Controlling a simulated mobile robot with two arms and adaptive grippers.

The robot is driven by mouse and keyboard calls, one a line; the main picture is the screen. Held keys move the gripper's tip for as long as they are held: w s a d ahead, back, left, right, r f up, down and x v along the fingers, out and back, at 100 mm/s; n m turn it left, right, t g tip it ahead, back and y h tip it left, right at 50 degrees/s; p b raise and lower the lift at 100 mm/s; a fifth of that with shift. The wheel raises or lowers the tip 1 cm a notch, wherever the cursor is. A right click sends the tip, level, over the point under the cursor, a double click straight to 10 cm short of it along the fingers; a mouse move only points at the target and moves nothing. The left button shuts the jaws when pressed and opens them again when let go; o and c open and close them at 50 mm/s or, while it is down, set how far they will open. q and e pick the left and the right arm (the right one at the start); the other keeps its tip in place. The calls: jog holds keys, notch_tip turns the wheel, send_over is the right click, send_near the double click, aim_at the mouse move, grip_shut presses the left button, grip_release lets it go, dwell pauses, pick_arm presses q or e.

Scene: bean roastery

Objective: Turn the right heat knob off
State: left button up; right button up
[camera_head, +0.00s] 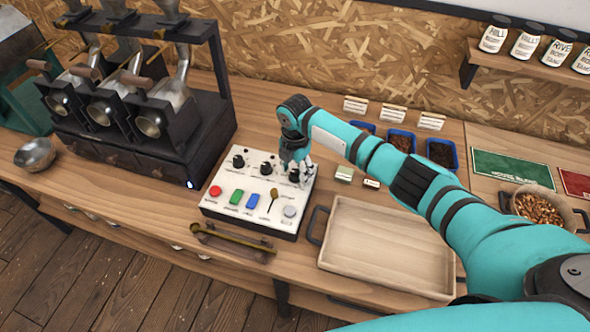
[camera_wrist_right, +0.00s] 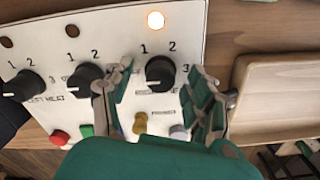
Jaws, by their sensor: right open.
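The white control panel (camera_head: 235,207) stands on the counter with a row of three black knobs. The right heat knob (camera_wrist_right: 160,73) sits between the spread fingers of my right gripper (camera_wrist_right: 161,86). The numbers 1, 2 and 3 are printed around it, and its white mark shows at its lower left. The lamp (camera_wrist_right: 155,20) above it glows. The middle knob (camera_wrist_right: 84,78) and left knob (camera_wrist_right: 24,85) have dark lamps. In the head view my right gripper (camera_head: 297,167) is over the panel's right end, partly hiding the knob. Finger contact is unclear. My left gripper is not in view.
Red, green and blue buttons (camera_head: 236,197) and a small lever (camera_head: 272,198) line the panel's front. A wooden tray (camera_head: 385,243) is close on the right. The black roaster (camera_head: 150,130) stands left. Blue bins (camera_head: 441,152) sit behind my right arm.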

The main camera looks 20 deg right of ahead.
aim_at(295, 172)
notch_tip(295, 172, up, 12)
dwell(0.6)
jog(key=shift+s+f, duration=0.1)
